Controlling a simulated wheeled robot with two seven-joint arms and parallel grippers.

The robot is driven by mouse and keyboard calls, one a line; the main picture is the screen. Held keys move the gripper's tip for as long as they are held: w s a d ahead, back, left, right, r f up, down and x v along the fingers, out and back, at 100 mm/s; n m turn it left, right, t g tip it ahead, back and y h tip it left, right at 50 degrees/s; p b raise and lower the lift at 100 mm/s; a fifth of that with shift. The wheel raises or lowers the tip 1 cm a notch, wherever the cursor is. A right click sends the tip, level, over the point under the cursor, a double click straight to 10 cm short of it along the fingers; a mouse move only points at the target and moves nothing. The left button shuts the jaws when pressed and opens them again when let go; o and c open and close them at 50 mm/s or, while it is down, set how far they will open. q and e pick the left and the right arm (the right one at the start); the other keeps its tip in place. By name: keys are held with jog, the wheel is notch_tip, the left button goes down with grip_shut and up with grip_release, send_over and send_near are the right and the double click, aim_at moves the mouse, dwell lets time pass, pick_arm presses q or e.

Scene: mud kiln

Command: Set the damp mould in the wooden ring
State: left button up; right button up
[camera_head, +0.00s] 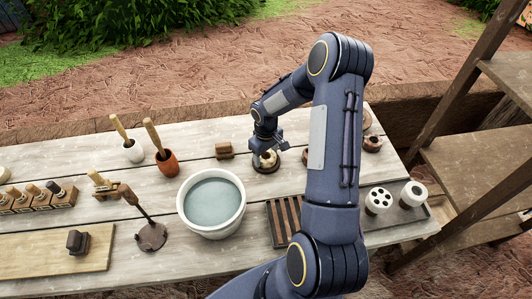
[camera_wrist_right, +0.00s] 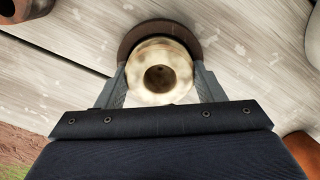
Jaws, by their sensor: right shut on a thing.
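My right gripper (camera_head: 268,150) reaches down over the far middle of the table. It is shut on the cream damp mould (camera_head: 267,158), which is round with a dark hole in its centre. The wrist view shows the mould (camera_wrist_right: 180,75) between the two fingers. The dark brown wooden ring (camera_head: 266,168) is directly beneath the mould; its far rim (camera_wrist_right: 150,31) shows behind the mould in the wrist view. The mould overlaps the ring, but I cannot tell whether it rests in it or is held just above. My left gripper is not in view.
A white bucket of water (camera_head: 211,203) stands in front-left of the ring. A small wooden block (camera_head: 224,150) is left of it. A slatted rack (camera_head: 284,222) is nearer. White cylinders (camera_head: 380,200) stand on a tray at right. My arm hides part of the table.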

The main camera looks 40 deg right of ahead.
jog(key=shift+f, duration=0.15)
jog(key=o, duration=1.1)
